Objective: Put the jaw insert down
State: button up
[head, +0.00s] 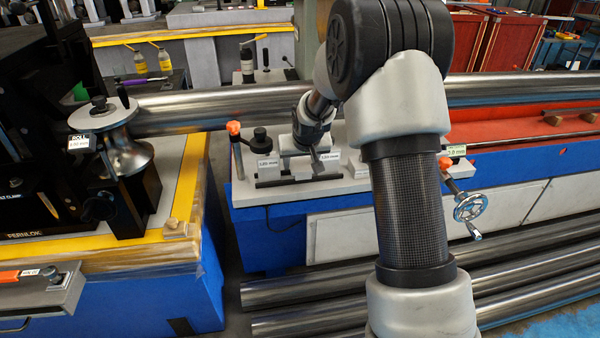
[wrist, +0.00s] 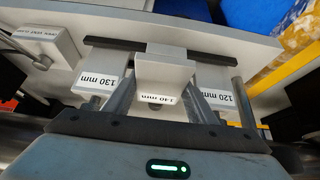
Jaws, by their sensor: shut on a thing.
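The jaw insert (wrist: 163,72), a pale grey block labelled 140 mm, is between the fingers of my gripper (wrist: 160,103) in the wrist view. My gripper (head: 313,152) is shut on it, over the pale rack (head: 300,188) in the head view. The insert is between the 130 mm insert (wrist: 97,72) and the 120 mm insert (wrist: 214,82), in front of the dark rail (wrist: 110,43). I cannot tell whether its underside touches the rack; the fingers and the block itself hide it.
A long steel tube (head: 215,108) runs behind the rack, close to my arm. An orange-topped lever (head: 234,130) stands left of the inserts. A handwheel (head: 469,207) is at the right. A roller (head: 126,155) is at the left, and more tubes (head: 300,292) lie low in front.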

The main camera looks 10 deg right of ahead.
jog(key=shift+f, duration=1.5)
jog(key=shift+f+b, duration=0.1)
jog(key=shift+b, duration=0.2)
jog(key=shift+f+b, duration=0.5)
jog(key=shift+f, duration=0.05)
jog(key=o, duration=1)
jog(key=shift+o, duration=0.2)
jog(key=shift+s+f, duration=0.1)
